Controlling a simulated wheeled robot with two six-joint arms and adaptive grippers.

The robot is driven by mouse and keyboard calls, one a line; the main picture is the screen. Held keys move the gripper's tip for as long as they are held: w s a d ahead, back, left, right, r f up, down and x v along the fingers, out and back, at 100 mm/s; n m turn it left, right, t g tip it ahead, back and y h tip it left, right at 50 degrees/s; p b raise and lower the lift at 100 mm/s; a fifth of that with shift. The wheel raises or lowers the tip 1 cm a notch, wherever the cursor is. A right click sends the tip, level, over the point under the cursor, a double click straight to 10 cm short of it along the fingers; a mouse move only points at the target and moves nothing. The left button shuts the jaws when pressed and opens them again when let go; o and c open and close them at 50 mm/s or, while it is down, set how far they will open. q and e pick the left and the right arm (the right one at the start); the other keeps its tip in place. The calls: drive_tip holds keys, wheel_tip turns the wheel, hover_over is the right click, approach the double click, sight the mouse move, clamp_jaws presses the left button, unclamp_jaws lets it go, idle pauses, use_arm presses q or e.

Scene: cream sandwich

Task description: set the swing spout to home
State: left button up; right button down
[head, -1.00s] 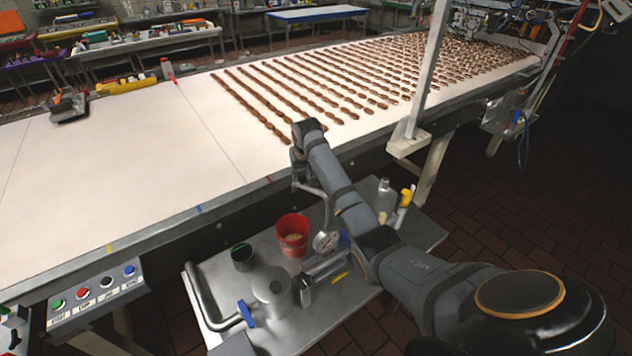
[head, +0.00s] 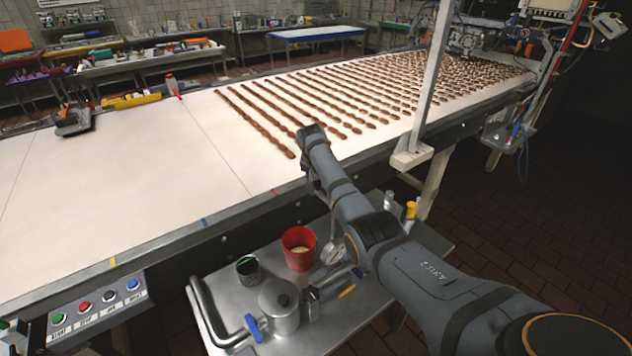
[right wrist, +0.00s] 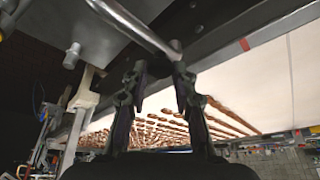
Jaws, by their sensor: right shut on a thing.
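The swing spout is a thin bent metal pipe (right wrist: 138,28); in the right wrist view it runs from the upper left to my fingers. In the head view a short piece of it (head: 332,222) shows above a round gauge (head: 332,252), and my arm hides the rest. My right gripper (right wrist: 160,68) is shut on the spout near its end, close to the conveyor's near edge. In the head view the fingers are mostly hidden under the wrist. No home mark is clear to me.
A steel cart (head: 228,292) holds a red bucket (head: 299,236), a dark cup (head: 247,270), a lidded metal pot (head: 279,300) and bottles. The conveyor (head: 130,190) carries chocolate rows at right. A white post (head: 428,90) stands right of my arm. A button box (head: 98,308) is at lower left.

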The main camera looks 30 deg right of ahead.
drive_tip(key=shift+f, duration=0.1)
drive_tip(key=c, duration=1)
unclamp_jaws()
drive_tip(key=shift+d, duration=0.15)
drive_tip(key=shift+c, duration=0.2)
drive_tip(key=shift+r, duration=0.25)
drive_tip(key=v, duration=1.1)
drive_tip(key=shift+s+r, duration=0.15)
drive_tip(key=shift+r, duration=0.1)
